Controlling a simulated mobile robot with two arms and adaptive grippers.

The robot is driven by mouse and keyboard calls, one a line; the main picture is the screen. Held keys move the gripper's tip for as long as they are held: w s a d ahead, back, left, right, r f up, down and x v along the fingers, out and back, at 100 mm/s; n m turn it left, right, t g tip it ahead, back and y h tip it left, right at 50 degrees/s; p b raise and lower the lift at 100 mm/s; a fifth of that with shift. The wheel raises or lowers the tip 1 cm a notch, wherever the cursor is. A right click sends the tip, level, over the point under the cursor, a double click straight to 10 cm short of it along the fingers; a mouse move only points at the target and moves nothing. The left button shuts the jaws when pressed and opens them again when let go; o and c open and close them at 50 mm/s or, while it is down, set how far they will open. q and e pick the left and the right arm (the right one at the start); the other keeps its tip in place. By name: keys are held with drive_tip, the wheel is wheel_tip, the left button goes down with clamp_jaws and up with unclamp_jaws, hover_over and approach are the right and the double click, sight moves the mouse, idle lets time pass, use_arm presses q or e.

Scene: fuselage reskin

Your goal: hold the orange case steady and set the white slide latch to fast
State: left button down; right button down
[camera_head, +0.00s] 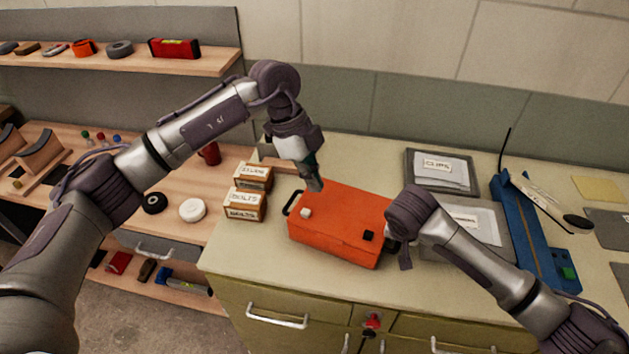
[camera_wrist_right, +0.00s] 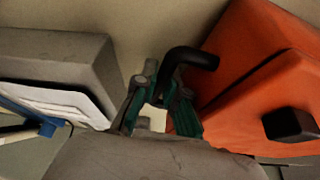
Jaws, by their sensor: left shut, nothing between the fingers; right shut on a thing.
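The orange case (camera_head: 340,222) lies on the cabinet top, with a black handle (camera_head: 291,203) at its left end. The white slide latch (camera_head: 305,213) is a small block near the case's left front edge; its setting cannot be read. A black block (camera_head: 368,236) sits near the right front edge. My left gripper (camera_head: 315,186) is shut and empty, pointing down at the case's back left corner, behind the white latch; contact cannot be told. My right gripper (camera_wrist_right: 160,105) is shut on the black right-end handle (camera_wrist_right: 185,62), beside the orange case (camera_wrist_right: 255,85).
Boxes labelled bolts (camera_head: 244,202) stand left of the case. Grey bins (camera_head: 470,222) stand close on its right, with a blue tool (camera_head: 535,240) beyond. The cabinet top in front of the case is clear.

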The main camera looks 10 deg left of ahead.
drive_tip(key=c, duration=1.2)
unclamp_jaws()
drive_tip(key=shift+a, duration=0.1)
drive_tip(key=shift+o, duration=0.2)
drive_tip(key=shift+r, duration=0.1)
